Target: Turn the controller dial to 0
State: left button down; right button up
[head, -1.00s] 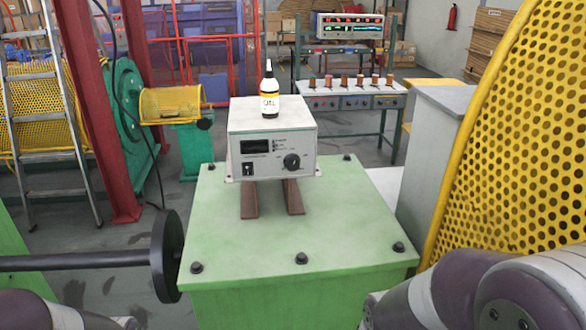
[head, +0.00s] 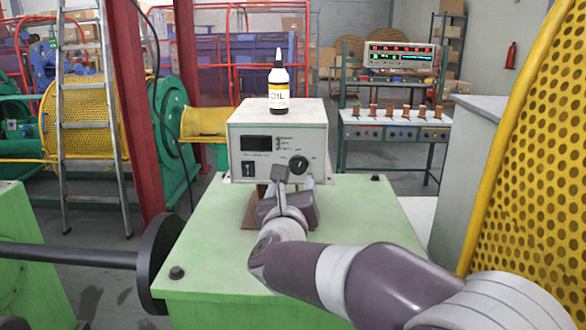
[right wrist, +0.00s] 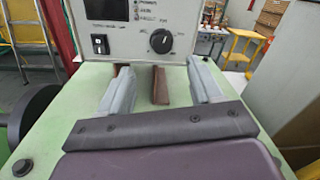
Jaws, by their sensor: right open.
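The controller (head: 257,142) is a pale box on brown supports on a green base. Its round black dial (head: 299,164) is at the right of its front face; it also shows in the right wrist view (right wrist: 161,41). My right gripper (head: 294,182) is in front of the controller, just below the dial. In the right wrist view its two grey fingers (right wrist: 156,82) stand wide apart with nothing between them but a brown support behind. The fingers are apart from the dial. My left gripper is not in view.
A bottle labelled OIL (head: 278,84) stands on top of the controller. A black switch (head: 248,168) is at the lower left of its face. A yellow perforated guard (head: 535,150) rises at right. A black wheel on a shaft (head: 160,262) is at left.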

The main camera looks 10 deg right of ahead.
aim_at(298, 167)
jog(key=p+x, duration=0.2)
jog(key=x, duration=0.8)
jog(key=shift+w+d+f, duration=0.1)
jog(key=shift+w+d, duration=0.1)
jog(key=shift+d, duration=0.05)
jog(key=c, duration=1.1)
